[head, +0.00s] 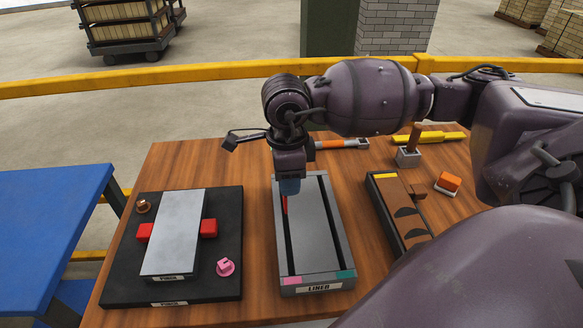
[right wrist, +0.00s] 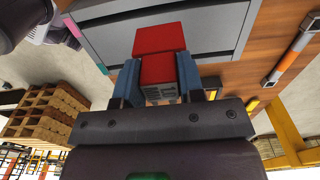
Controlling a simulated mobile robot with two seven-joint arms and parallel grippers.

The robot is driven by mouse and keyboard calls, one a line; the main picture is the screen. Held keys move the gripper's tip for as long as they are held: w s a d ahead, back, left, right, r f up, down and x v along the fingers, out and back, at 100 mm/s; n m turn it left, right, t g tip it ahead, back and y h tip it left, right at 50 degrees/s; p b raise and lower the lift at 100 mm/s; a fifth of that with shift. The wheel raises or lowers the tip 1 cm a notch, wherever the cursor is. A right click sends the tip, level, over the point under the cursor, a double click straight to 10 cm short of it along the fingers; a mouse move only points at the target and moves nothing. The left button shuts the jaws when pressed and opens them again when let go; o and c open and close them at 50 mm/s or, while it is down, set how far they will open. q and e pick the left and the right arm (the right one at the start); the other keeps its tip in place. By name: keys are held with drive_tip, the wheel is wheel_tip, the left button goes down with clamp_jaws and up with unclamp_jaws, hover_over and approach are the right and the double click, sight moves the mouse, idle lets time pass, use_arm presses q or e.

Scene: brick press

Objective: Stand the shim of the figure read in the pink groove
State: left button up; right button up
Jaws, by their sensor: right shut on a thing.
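My right gripper (head: 289,187) points down over the far left part of the grey liner block (head: 310,225). Its blue fingers (right wrist: 158,82) are shut on a red shim (right wrist: 157,68), whose grey end bears a dark marking too small to read. In the head view the shim's red edge (head: 285,205) shows below the fingers, at the left groove; I cannot tell whether it is in the groove or just above it. The pink mark (head: 292,281) is at the front end of the left groove (head: 281,235), the teal mark (head: 345,274) at the right one. My left gripper is not in view.
On the left, a black base (head: 120,255) bears a grey plate (head: 175,235), red blocks at its sides, a copper ring and a pink knob (head: 225,267). On the right are a brown tray (head: 395,205), a grey holder (head: 408,157) and an orange block (head: 449,181).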

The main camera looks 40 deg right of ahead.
drive_tip(key=shift+s+r, duration=0.1)
drive_tip(key=shift+s, duration=0.1)
drive_tip(key=shift+w, duration=0.1)
idle(0.4)
drive_tip(key=shift+f+b, duration=1.45)
drive_tip(key=shift+f, duration=0.6)
